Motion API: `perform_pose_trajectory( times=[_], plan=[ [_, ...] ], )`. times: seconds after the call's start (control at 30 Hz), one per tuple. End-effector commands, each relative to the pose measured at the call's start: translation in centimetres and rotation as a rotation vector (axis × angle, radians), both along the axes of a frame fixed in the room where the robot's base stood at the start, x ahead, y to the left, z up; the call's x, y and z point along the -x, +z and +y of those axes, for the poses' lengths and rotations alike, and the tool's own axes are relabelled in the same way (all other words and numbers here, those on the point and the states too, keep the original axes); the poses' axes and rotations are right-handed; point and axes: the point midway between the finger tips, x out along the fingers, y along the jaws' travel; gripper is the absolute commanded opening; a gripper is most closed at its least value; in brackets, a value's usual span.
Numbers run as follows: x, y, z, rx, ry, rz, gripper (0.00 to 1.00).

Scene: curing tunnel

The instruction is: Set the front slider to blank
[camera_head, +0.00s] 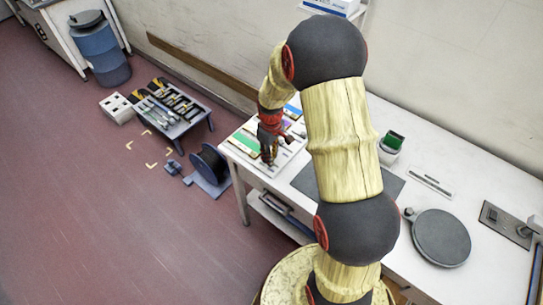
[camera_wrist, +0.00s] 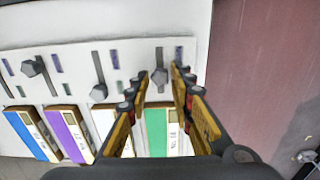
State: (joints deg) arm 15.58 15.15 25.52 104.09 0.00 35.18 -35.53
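A white slider panel (camera_head: 262,163) lies on the left end of the white table, partly hidden by my arm. In the wrist view the panel (camera_wrist: 128,53) carries dark slider knobs in slots, above blue, purple, white and green blocks. My gripper (camera_wrist: 160,76) is open, its fingertips on either side of the slider knob (camera_wrist: 160,83) above the green block (camera_wrist: 156,128). Gaps seem to show on both sides of this knob. A middle knob (camera_wrist: 98,88) and a left knob (camera_wrist: 36,66) stand apart from the fingers. The small marks beside the slots are unreadable, so I cannot tell which is blank.
The table (camera_head: 412,180) also bears a green-topped box (camera_head: 392,141) and a round dark disc (camera_head: 440,237). A black reel (camera_head: 209,166), a low rack of tools (camera_head: 172,110) and a blue barrel (camera_head: 100,50) stand on the floor. The floor at lower left is clear.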

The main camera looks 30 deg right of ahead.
Motion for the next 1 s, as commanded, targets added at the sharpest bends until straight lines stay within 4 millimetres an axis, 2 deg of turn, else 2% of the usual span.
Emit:
perform_pose_trajectory(
  times=[0.2, 0.57, 0.67, 1.0],
  plan=[
    [0.0, 0.0, 0.0, 0.000, 0.000, 0.001, 0.36],
    [0.0, 0.6, 0.0, 0.001, 0.000, -0.001, 0.36],
    [-0.1, 1.9, 0.0, 0.000, 0.000, -0.002, 0.36],
    [-0.1, 8.7, 0.0, 0.001, 0.000, -0.004, 0.36]
  ],
)
